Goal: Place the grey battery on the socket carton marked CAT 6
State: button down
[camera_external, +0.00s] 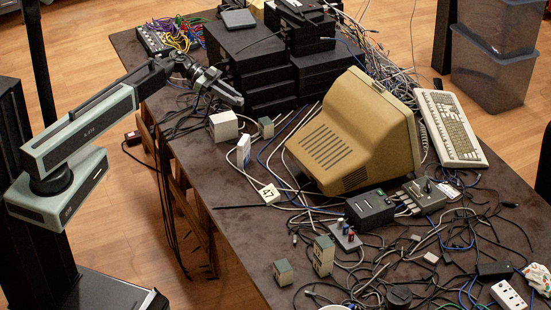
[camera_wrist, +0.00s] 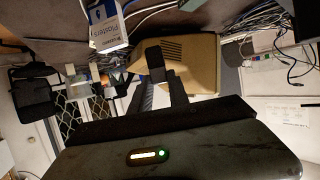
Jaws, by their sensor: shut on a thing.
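My gripper (camera_external: 232,95) is above the table's left part, in front of the black stack. Its fingers are shut on a dark grey block (camera_wrist: 155,62), seemingly the grey battery, seen at the fingertips in the wrist view. The block is held clear of the table; its outline is hard to make out in the outside view. Small cream-and-grey cartons stand on the table: one with dark marks (camera_external: 323,256) at the front, a smaller one (camera_external: 283,272) to its left, and one (camera_external: 265,127) near the white box. I cannot read CAT 6 on any of them.
A beige monitor (camera_external: 345,140) fills the table's middle, with a keyboard (camera_external: 450,128) to its right. A white box (camera_external: 223,126), a plasters box (camera_wrist: 110,31) and a white block marked 47 (camera_external: 269,194) stand along the left side. Loose cables cover the front.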

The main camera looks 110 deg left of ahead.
notch_tip(320, 180, up, 3)
jog(key=n+y+p, duration=0.1)
jog(key=y+p, duration=0.1)
send_over(216, 116)
notch_tip(216, 116, down, 9)
jog(key=b, duration=0.9)
jog(key=shift+a, duration=0.15)
jog(key=shift+r, duration=0.3)
jog(key=c, duration=1.7)
grip_release()
jog(key=shift+f, duration=0.25)
jog(key=o, duration=0.4)
jog(key=shift+o, duration=0.2)
